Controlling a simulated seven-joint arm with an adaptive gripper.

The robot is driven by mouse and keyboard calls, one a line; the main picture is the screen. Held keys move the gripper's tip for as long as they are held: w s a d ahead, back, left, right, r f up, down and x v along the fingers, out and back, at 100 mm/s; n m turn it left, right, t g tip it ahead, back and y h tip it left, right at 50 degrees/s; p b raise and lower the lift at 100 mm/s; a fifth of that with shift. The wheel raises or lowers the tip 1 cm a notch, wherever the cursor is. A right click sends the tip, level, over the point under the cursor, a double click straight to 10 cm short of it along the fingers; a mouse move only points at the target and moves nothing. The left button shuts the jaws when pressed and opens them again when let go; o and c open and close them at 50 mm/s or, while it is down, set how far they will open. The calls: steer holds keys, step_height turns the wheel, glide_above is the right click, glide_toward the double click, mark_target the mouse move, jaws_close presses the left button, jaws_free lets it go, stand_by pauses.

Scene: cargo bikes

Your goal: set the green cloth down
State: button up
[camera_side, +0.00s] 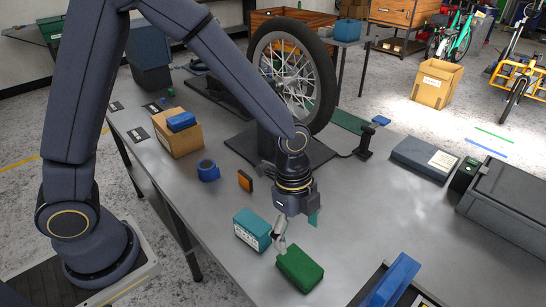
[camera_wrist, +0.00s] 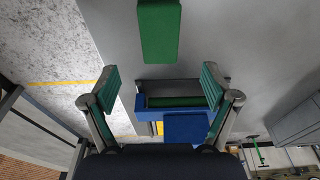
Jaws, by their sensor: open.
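The green cloth (camera_side: 300,268) looks like a thick folded block and lies flat on the grey table near its front edge. It also shows at the top of the wrist view (camera_wrist: 159,30), beyond my fingertips and apart from them. My gripper (camera_side: 297,230) is above the table, just behind the cloth in the side view. In the wrist view, my gripper (camera_wrist: 158,82) has its fingers wide apart with nothing between them.
A teal box (camera_side: 252,230) stands close left of the cloth. A blue object (camera_side: 392,280) rises from a dark tray at front right. A bike wheel (camera_side: 293,75) stands behind my arm. A blue tape roll (camera_side: 208,170) lies left.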

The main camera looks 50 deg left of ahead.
steer(key=s+a+r+n+t+y, duration=0.1)
steer(key=s+a+r+n+t, duration=0.2)
steer(key=a+r+n, duration=0.75)
steer(key=s+a+r+n+t, duration=0.2)
steer(key=s+a+r+n, duration=0.5)
steer(key=s+a+r, duration=0.1)
steer(key=shift+s+r+t+y, duration=0.25)
steer(key=shift+r+t+y, duration=0.05)
steer(key=shift+r+y, duration=0.1)
